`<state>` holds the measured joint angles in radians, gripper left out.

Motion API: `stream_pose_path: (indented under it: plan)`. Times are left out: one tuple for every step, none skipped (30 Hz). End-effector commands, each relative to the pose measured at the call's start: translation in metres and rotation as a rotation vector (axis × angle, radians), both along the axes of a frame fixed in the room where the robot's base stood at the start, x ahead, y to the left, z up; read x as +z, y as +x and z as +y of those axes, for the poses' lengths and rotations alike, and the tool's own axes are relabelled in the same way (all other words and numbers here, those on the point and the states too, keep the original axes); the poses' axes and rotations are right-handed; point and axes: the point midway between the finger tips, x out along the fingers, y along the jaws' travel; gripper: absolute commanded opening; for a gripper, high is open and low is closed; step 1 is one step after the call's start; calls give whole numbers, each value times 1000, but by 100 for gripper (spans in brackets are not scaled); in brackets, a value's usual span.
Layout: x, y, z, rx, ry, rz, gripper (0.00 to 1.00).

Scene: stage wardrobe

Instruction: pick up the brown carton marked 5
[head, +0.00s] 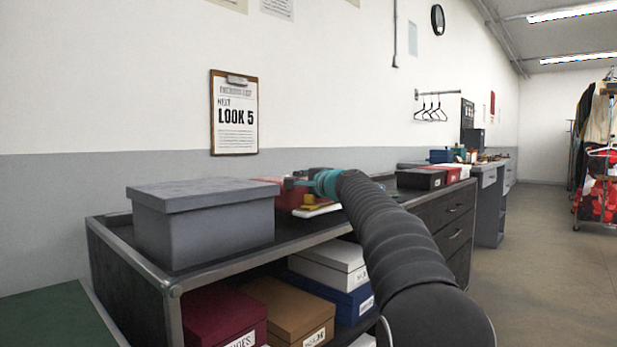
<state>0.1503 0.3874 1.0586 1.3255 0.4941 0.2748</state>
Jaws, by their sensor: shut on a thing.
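My gripper (298,183) is at the end of my outstretched arm, over the bench top just right of the grey lidded box. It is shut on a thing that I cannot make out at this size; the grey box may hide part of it. A red object (288,197) shows right below the jaws. I cannot make out any carton marked 5. A brown lidded box (285,305) with a white label sits on the lower shelf, but I cannot read a 5 on it.
The grey lidded box (203,222) stands on the near bench top (255,256). Maroon (222,312), white (330,262) and blue (335,295) boxes fill the shelf below. A clipboard (234,112) reading "LOOK 5" hangs on the wall. Open floor (545,260) lies to the right.

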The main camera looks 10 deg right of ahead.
Motion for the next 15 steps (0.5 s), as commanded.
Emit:
stream_pose_path:
  plan:
    - [1, -1, 1, -1, 1, -6, 0]
    - [-2, -1, 1, 0, 2, -6, 0]
    - [-7, -1, 0, 0, 3, -5, 0]
    - [-11, -1, 0, 0, 2, -5, 0]
    - [-16, -1, 0, 0, 2, -5, 0]
    - [-21, -1, 0, 0, 4, -4, 0]
    - [-24, -1, 0, 0, 2, -5, 0]
    - [-27, -1, 0, 0, 2, -5, 0]
    - [-31, -1, 1, 0, 3, -5, 0]
    - [-33, -1, 1, 0, 2, -5, 0]
    - [-34, -1, 1, 0, 1, -5, 0]
    - [-35, -1, 1, 0, 2, -6, 0]
    - [-36, -1, 1, 0, 2, -6, 0]
    - [-36, -1, 1, 0, 2, -6, 0]
    - [-35, -1, 0, 0, 2, -7, 0]
